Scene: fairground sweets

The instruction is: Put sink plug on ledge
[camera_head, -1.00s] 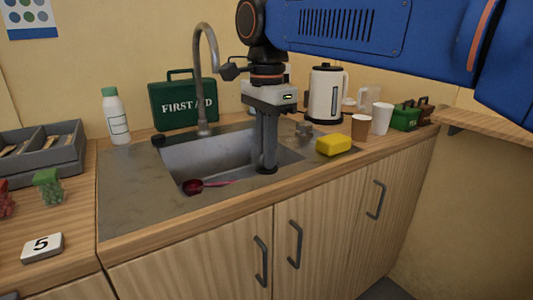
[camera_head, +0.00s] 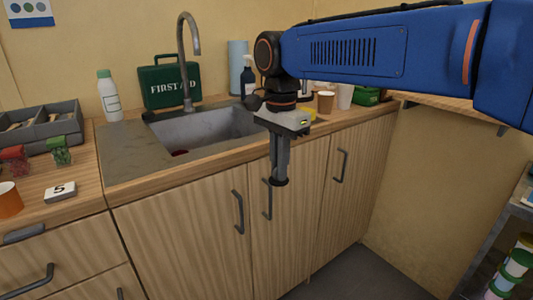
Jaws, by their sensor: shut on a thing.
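My gripper (camera_head: 280,176) points down in front of the cabinet doors, out past the worktop's front edge. Its fingers are shut on the sink plug (camera_head: 280,183), a small dark round disc at the fingertips. The plug hangs below worktop height in the picture, with nothing seen touching it underneath. A wooden ledge (camera_head: 432,99) on a dark bracket juts from the wall at the right. Its far part is hidden behind my arm.
The metal sink (camera_head: 205,128) is set in the worktop behind the gripper. A first aid case (camera_head: 170,85), a white bottle (camera_head: 109,97) and a brown cup (camera_head: 326,102) stand around it. Shelving with tubs (camera_head: 515,265) stands at lower right. Floor in front of the cabinets is clear.

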